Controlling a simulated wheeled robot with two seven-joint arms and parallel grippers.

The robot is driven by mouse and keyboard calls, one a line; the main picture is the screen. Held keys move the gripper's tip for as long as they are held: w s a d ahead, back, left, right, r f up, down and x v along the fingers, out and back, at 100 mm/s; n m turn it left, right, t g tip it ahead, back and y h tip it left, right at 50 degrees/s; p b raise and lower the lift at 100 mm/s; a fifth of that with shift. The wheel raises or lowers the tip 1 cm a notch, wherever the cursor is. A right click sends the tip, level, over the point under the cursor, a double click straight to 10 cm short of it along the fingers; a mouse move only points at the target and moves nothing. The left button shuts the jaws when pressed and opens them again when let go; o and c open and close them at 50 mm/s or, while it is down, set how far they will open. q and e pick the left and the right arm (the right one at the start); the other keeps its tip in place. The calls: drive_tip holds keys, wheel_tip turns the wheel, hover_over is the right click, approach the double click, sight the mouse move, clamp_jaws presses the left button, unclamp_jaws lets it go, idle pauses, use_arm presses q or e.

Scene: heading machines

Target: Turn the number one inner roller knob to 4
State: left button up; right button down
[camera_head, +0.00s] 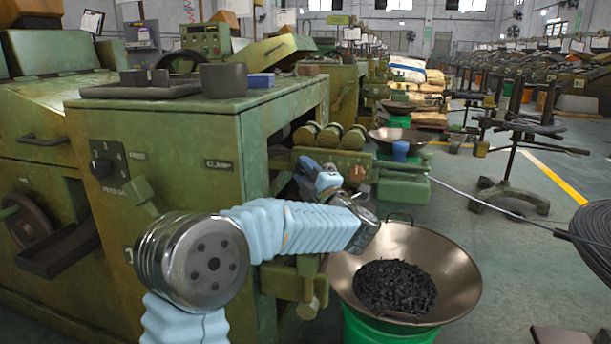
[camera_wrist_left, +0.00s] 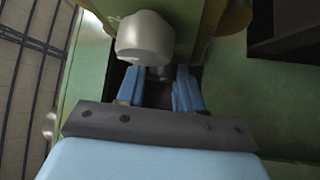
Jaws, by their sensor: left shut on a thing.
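My left gripper (camera_head: 318,173) reaches into the opening at the right end of the green machine (camera_head: 200,130). My right gripper is not in view.
A wide metal pan (camera_head: 455,270) of dark pieces stands on a green bucket (camera_head: 380,330) right below my wrist. Brass-coloured rollers (camera_head: 330,137) sit above the gripper. A black cable coil (camera_head: 595,235) and a stand (camera_head: 510,190) are to the right. The floor between is open.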

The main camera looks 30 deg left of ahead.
use_arm(q)
drive_tip(key=shift+f, duration=0.1)
drive_tip(key=o, duration=0.8)
drive_tip(key=shift+c, duration=0.2)
drive_tip(key=b+v, duration=0.1)
drive_tip(key=v, duration=1.3)
drive_tip(key=shift+w, duration=0.1)
